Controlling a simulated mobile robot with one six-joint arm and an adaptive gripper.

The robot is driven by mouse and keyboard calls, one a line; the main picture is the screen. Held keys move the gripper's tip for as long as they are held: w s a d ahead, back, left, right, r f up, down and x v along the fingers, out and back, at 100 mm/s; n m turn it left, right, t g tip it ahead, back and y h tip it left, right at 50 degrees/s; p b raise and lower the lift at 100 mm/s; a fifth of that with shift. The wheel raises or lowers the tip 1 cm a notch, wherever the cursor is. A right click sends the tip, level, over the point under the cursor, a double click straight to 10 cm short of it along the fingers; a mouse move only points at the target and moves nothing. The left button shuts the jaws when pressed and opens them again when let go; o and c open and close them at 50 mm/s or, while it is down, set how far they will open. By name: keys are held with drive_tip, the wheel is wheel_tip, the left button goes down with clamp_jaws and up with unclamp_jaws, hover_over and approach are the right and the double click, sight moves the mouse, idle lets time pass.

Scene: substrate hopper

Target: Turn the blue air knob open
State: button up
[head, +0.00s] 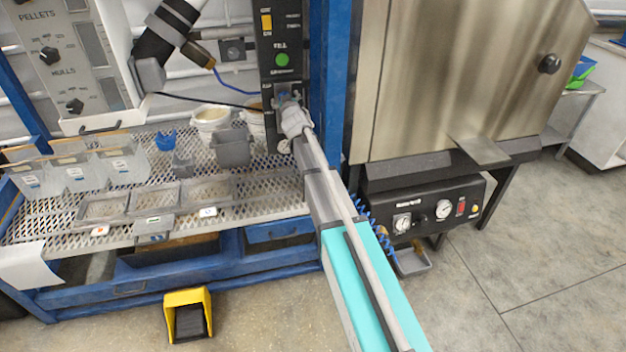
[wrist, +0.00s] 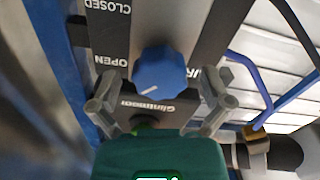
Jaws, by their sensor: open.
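The blue air knob (wrist: 160,73) sits on a dark panel (wrist: 205,45) in the wrist view. A short white mark shows on its lower left edge. The labels CLOSED (wrist: 108,6) and OPEN (wrist: 111,60) appear upside down to its left. My gripper (wrist: 160,104) is open, one finger on each side below the knob in the picture, with nothing between them. I cannot tell whether either finger touches the knob. In the head view my gripper (head: 286,101) is at the lower part of the black control panel (head: 266,45) and largely hides the knob.
A green button (head: 282,60) is above my gripper. White tubs (head: 211,118) and a grey bin (head: 232,148) stand left on the mesh shelf (head: 270,182). A blue post (head: 331,80) and steel cabinet (head: 430,80) are right. A blue hose (wrist: 262,85) runs nearby.

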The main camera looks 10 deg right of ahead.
drive_tip(key=m, duration=0.5)
drive_tip(key=shift+d, duration=0.1)
drive_tip(key=s, duration=1.4)
drive_tip(key=s+d+f+g+h+p, duration=0.1)
drive_tip(key=s+d+f+g+p, duration=0.1)
drive_tip(key=s+f+g, duration=0.9)
drive_tip(key=shift+s+f+p, duration=0.45)
drive_tip(key=shift+s+p, duration=0.25)
drive_tip(key=shift+s, duration=1.8)
drive_tip(key=s+a+f+n+g+y, duration=0.15)
drive_tip(key=s+g, duration=0.55)
drive_tip(key=s, duration=0.8)
wheel_tip(320, 180, up, 18)
drive_tip(key=p, duration=2)
drive_tip(key=shift+a+r, duration=0.15)
drive_tip(key=shift+a, duration=0.05)
